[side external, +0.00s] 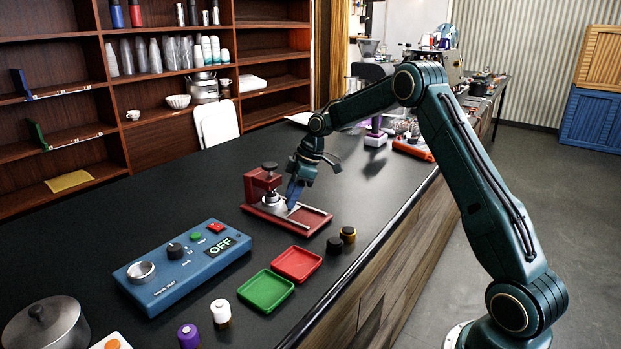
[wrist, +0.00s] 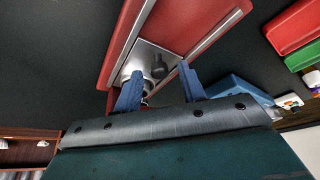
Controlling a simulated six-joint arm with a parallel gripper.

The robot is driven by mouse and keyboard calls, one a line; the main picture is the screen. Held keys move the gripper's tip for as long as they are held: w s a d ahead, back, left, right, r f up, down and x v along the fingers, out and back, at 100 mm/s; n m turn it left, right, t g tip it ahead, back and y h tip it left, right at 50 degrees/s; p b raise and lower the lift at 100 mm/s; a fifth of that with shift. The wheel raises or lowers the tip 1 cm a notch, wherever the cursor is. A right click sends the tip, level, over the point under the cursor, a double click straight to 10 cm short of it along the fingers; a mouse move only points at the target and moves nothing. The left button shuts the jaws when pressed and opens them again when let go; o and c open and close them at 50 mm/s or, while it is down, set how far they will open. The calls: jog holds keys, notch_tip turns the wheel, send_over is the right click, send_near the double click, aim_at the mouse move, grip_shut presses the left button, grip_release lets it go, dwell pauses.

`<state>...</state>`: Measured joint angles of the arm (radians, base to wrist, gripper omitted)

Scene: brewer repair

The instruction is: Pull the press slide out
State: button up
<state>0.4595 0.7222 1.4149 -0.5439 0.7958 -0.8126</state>
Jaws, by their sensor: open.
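The red press (side external: 262,180) stands on the black counter, with a red base and two pale rails running to the right. The press slide, a silver plate (side external: 283,208), sits between the rails near the press head; the wrist view shows it too (wrist: 146,54). A small grey knob (wrist: 158,69) stands on the plate. My gripper (side external: 294,200) is over the slide from above. In the wrist view its two blue fingers (wrist: 159,78) are apart, with the knob between their tips; I cannot tell whether they touch it. Nothing is visibly held.
A blue control box (side external: 182,264) reading OFF is at the front left. A red tray (side external: 296,263), a green tray (side external: 265,291) and small dark jars (side external: 335,245) sit in front of the press. The counter behind the press is clear.

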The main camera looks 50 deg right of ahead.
jog(key=shift+f, duration=0.1)
grip_shut()
jog(key=shift+s, duration=4.65)
grip_release()
